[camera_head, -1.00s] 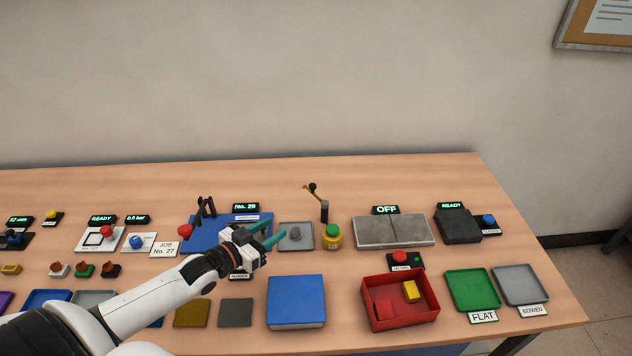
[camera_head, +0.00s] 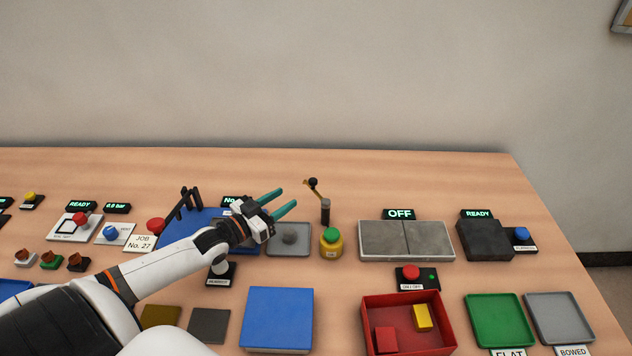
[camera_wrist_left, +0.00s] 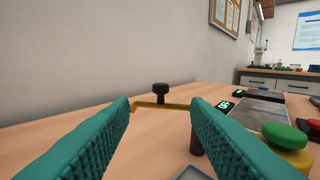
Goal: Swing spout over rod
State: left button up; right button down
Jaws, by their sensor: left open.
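The spout (camera_head: 315,193) is a thin brass arm with a black knob (camera_head: 313,182), on a dark upright post (camera_head: 325,211). In the head view it points up and to the left of the post. In the left wrist view the knob (camera_wrist_left: 160,88) stands above the brass arm between my fingertips, farther ahead. My left gripper (camera_head: 288,197) is open and empty, left of the spout and apart from it. A grey tray (camera_head: 275,252) with a small grey round piece (camera_head: 290,236) lies below the gripper. I cannot tell which thing is the rod. My right gripper is not in view.
A yellow pot with a green button (camera_head: 331,237) stands just in front of the post. A grey two-part plate (camera_head: 406,254) marked OFF lies to the right. A blue board with black uprights (camera_head: 190,205) is behind my left wrist. The table behind the spout is clear.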

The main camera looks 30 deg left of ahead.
aim_at(310, 182)
pick_arm(q)
jog(key=x, duration=1.1)
jog(key=shift+d+r, duration=0.15)
grip_shut()
